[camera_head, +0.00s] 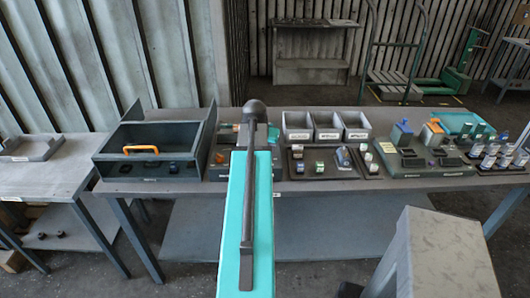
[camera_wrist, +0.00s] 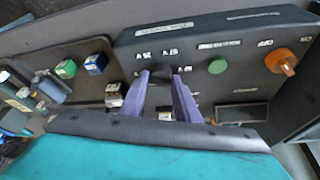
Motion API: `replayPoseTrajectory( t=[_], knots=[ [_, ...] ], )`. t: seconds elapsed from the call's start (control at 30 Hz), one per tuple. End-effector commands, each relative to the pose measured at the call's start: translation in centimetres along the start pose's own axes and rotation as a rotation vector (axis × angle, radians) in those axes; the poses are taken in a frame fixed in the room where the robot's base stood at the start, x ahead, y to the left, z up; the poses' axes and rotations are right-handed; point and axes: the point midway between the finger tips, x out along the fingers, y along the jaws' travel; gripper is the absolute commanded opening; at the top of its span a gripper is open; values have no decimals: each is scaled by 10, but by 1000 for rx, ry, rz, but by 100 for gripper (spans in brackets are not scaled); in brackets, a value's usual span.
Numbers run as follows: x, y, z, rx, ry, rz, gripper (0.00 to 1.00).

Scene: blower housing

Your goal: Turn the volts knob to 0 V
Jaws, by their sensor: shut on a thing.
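The volts knob (camera_wrist: 160,71) is a small dark knob on the sloped dark panel (camera_wrist: 225,35) in the wrist view. White marks are printed around it, too small for me to read surely, and its pointer is hidden. My gripper (camera_wrist: 161,80) has two purple fingers reaching up to the knob, one on each side, shut on it.
On the panel are a green button (camera_wrist: 217,66) and an orange switch knob (camera_wrist: 281,61). Beside it lies a dark tray with green (camera_wrist: 66,68) and blue (camera_wrist: 95,63) blocks. An open box with an orange handle (camera_head: 141,149) stands left; grey bins (camera_head: 327,125) stand right on the bench.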

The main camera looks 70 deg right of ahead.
Motion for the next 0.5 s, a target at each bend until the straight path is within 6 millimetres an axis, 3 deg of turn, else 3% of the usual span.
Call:
replayPoseTrajectory(
  t=[0.5],
  knots=[
    [-1,-3,-3,-276,9,-126,6]
  ],
)
